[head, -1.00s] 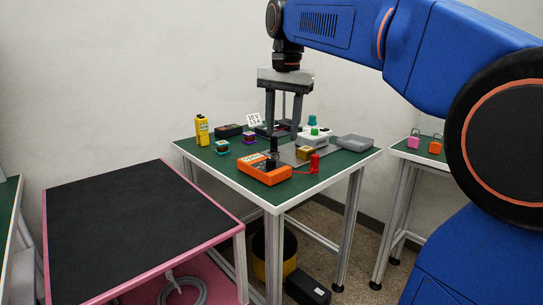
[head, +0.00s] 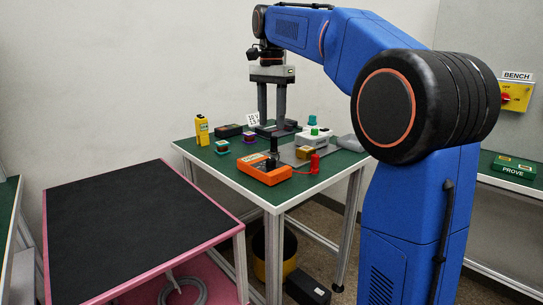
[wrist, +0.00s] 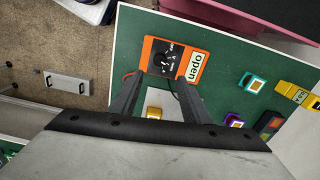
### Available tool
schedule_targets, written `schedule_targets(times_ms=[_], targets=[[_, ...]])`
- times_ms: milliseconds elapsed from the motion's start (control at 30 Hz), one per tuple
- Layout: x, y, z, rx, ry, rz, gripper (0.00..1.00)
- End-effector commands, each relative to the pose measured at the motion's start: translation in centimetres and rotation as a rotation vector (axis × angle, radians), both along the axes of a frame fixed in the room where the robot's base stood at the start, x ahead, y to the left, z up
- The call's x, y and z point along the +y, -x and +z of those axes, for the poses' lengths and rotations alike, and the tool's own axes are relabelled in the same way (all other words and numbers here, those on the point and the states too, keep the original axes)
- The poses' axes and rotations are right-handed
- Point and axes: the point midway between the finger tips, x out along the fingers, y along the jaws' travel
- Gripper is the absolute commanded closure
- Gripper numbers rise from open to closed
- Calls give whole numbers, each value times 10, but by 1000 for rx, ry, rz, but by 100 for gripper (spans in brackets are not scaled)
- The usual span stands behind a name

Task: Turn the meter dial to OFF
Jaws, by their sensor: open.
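The meter is an orange box (head: 262,174) lying at the front of the green table in the head view. The meter also shows in the wrist view (wrist: 192,50), top centre. Its round black dial (wrist: 163,59) faces the wrist camera; I cannot make out which mark it points at. In the wrist view, the fingers (wrist: 160,80) straddle the space just below the dial.
A black upright piece (head: 273,147) stands by the meter, and a red piece (head: 315,163) stands to its right. A grey box with a green knob (head: 312,138), a yellow device (head: 201,130) and small blocks share the table. A black-topped cart (head: 130,225) stands left.

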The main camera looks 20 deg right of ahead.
Motion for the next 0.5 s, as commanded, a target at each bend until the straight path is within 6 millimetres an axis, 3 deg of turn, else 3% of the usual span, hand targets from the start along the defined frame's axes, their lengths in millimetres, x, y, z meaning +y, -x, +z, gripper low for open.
schedule_targets(times_ms=[500], targets=[[0, 1, -90, 1, 0, 1, 57]])
